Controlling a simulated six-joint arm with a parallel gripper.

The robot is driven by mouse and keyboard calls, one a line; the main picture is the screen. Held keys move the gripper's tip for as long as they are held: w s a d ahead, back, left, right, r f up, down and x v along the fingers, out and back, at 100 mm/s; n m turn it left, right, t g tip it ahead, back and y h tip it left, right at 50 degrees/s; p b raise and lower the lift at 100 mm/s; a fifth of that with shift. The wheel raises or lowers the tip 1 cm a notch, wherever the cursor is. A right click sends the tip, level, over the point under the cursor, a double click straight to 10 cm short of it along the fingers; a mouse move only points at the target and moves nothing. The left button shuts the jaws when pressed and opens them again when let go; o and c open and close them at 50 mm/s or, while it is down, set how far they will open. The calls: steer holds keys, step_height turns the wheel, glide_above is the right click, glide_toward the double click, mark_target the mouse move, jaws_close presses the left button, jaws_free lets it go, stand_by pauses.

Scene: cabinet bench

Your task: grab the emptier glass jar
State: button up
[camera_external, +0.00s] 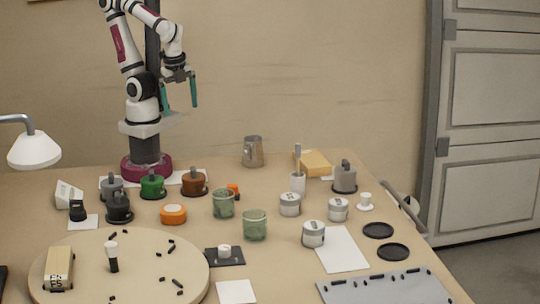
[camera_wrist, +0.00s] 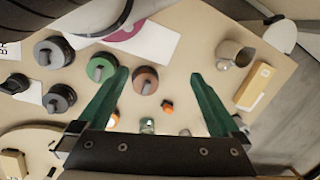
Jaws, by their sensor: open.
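Two green glass jars stand upright on the bench in the external view: one farther back (camera_external: 223,204), one nearer the front and right (camera_external: 255,226). How full each is cannot be told. In the wrist view a small greenish jar (camera_wrist: 148,126) shows just beyond the gripper body, partly hidden by it. My gripper (camera_external: 181,106) is open and empty, high above the back of the bench and well apart from both jars. Its green fingers also spread wide in the wrist view (camera_wrist: 160,74).
Grey, green and brown lidded pots (camera_external: 153,186) line the back left. An orange round tin (camera_external: 173,214) sits left of the jars; pale tins (camera_external: 290,204) stand to their right. A round wooden board (camera_external: 140,265) fills the front left, and a lamp (camera_external: 34,150) overhangs the left.

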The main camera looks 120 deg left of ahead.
stand_by(0.3)
steer(key=w+a+f+t+y, duration=0.1)
steer(key=w+a+f+t, duration=0.1)
steer(key=w, duration=0.6)
steer(key=w+a+f+t, duration=0.2)
steer(key=w, duration=0.7)
steer(key=m+t+h, duration=0.3)
steer(key=t+h, duration=0.3)
steer(key=h, duration=0.6)
glide_toward(257, 225)
steer(key=x, duration=0.7)
steer(key=shift+s+a+f, duration=0.1)
steer(key=shift+f, duration=0.15)
steer(key=c, duration=1.4)
steer(key=shift+r, duration=0.15)
